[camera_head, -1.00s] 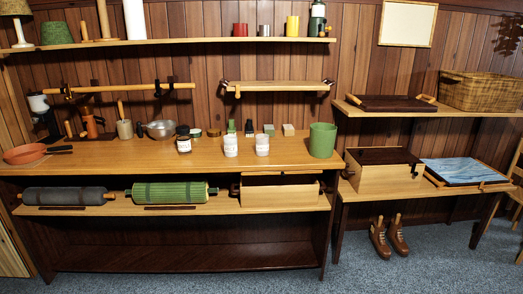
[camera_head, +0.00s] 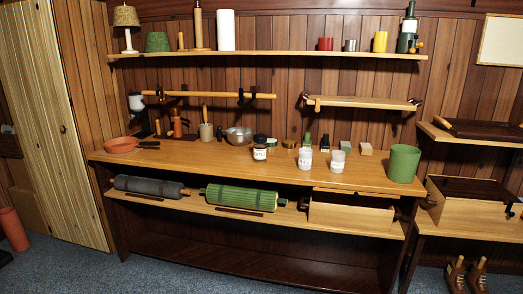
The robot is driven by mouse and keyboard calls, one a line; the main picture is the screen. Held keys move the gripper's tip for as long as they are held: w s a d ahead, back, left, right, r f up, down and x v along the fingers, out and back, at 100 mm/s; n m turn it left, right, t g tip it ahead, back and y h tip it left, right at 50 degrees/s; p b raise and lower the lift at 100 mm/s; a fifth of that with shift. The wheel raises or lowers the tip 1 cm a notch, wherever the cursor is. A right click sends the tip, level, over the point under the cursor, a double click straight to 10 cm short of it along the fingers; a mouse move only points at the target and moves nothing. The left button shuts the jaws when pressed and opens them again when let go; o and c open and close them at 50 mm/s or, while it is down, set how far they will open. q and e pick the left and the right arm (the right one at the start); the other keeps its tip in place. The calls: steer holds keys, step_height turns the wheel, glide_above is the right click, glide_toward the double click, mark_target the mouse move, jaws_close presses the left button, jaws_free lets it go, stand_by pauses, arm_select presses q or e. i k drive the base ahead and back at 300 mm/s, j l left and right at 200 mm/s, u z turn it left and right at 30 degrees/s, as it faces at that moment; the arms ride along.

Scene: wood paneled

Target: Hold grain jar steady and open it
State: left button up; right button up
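Two pale labelled jars stand upright side by side on the wooden counter (camera_head: 220,172), a left one (camera_head: 306,160) and a right one (camera_head: 338,161). A dark-lidded jar (camera_head: 260,148) with a white label stands to their left. I cannot read the labels, so I cannot tell which is the grain jar. All three look closed, though the lids of the pale jars are hard to make out. Neither of my grippers is in view, and nothing touches the jars.
Small tins and bottles stand behind the jars. A green canister (camera_head: 404,163) is at the counter's right end, a metal bowl (camera_head: 238,135) and an orange pan (camera_head: 122,145) to the left. A shelf (camera_head: 327,104) hangs above. Carpet (camera_head: 170,277) in front is clear.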

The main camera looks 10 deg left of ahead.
mark_target(260, 149)
steer(key=i+j+z, duration=0.1)
steer(key=i+j, duration=0.35)
steer(key=i+j+z, duration=0.15)
steer(key=i+j, duration=0.25)
steer(key=j, duration=0.15)
steer(key=i+j+z, duration=0.1)
steer(key=i+j, duration=0.25)
steer(key=j, duration=0.2)
